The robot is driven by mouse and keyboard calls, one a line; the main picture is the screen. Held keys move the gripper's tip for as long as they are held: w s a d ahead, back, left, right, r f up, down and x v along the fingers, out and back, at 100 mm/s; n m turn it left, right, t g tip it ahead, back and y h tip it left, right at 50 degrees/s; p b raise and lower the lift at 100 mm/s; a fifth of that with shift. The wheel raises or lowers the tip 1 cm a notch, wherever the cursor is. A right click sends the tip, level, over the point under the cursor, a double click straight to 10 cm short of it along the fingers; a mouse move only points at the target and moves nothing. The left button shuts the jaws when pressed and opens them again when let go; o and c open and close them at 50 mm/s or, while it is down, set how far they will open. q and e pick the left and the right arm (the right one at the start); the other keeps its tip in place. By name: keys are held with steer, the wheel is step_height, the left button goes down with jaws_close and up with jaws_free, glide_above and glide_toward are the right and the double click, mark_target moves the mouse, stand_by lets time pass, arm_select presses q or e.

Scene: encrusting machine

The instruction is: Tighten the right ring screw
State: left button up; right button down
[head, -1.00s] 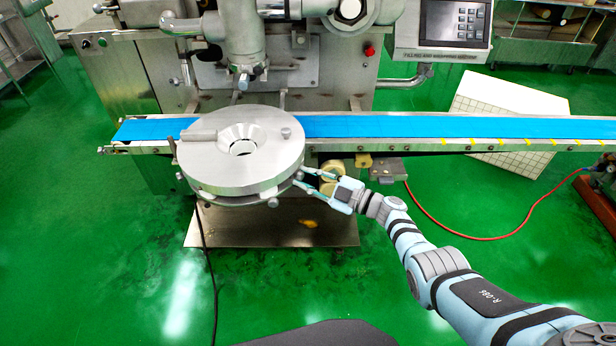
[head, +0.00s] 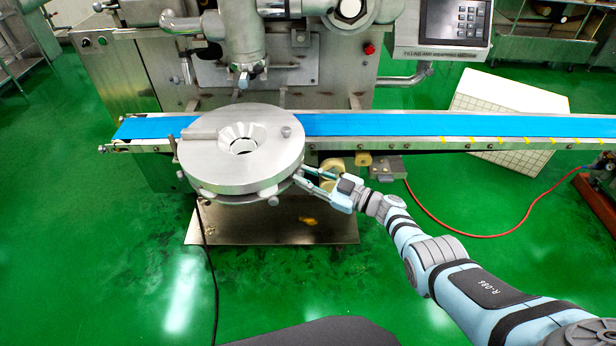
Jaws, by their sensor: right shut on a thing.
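The round metal ring assembly (head: 205,160) of the encrusting machine sits in front of the blue belt, with a funnel-shaped hole in its top. My right gripper (head: 303,176) is at the right edge of the ring, its fingers reaching left to the rim. It is shut on the right ring screw, which is small and mostly hidden between the fingertips. Another small knob (head: 273,201) shows under the front rim. My left gripper is not in view.
The blue conveyor belt (head: 420,126) runs behind the ring to the right. A metal nozzle (head: 243,78) hangs above and behind the ring. A metal base plate (head: 270,232) lies below. A red hose (head: 470,236) lies on the green floor at right.

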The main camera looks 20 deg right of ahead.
steer(key=c, duration=1.4)
jaws_free()
steer(key=shift+d, duration=0.1)
steer(key=v, duration=1.2)
